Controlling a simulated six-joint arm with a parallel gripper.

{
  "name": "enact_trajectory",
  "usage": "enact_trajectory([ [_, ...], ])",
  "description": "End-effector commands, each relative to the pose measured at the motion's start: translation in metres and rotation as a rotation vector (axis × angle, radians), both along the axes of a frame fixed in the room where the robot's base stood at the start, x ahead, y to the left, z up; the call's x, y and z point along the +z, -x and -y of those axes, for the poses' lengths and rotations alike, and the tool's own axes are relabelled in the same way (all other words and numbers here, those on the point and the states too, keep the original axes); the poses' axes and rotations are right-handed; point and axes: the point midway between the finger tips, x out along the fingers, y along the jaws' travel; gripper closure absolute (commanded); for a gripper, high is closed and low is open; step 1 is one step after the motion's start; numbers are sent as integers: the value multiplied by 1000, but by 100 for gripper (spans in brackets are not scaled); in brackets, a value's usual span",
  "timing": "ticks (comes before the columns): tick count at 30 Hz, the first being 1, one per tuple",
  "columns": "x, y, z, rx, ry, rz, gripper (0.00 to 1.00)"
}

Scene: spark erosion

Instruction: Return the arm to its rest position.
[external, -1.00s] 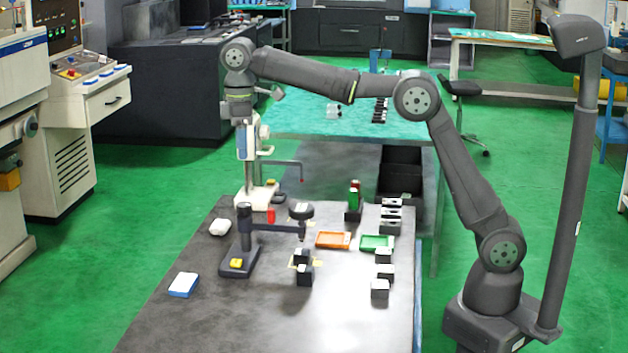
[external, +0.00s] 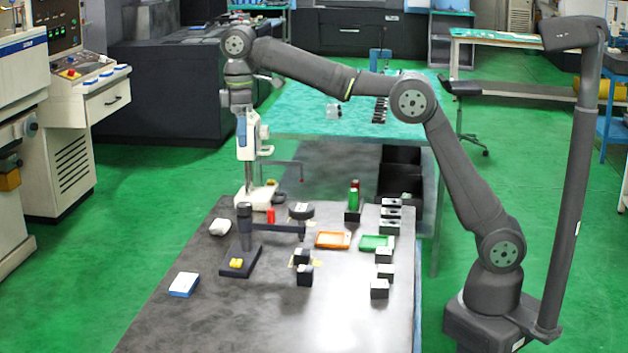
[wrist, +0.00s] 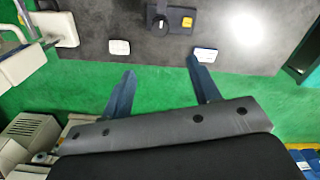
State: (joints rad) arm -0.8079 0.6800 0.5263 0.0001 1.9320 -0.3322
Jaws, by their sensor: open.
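My gripper (wrist: 161,65) is open and empty. Its two blue fingers stand apart in the wrist view, with green floor showing between them. In the external view my arm reaches left from its base, and its wrist hangs high beyond the far left part of the workbench (external: 190,320). A blue part of my gripper (external: 241,127) overlaps the white column of a stand there. The exact finger gap is too small to see in that view.
The white-based stand (external: 254,197) is at the bench's far left. A black stand (external: 242,258), a blue-and-white box (external: 184,284), an orange tray (external: 331,240), a green tray (external: 372,243) and several dark blocks are on the bench. Green floor is open left of the bench.

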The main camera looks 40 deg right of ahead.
Motion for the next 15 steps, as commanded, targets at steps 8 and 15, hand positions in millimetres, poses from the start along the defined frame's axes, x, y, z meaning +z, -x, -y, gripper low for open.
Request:
enact_trajectory([
  [8, -25, 0, 0, 0, 3, -3, 44],
  [15, -66, 0, 0, 0, 3, -3, 44],
])
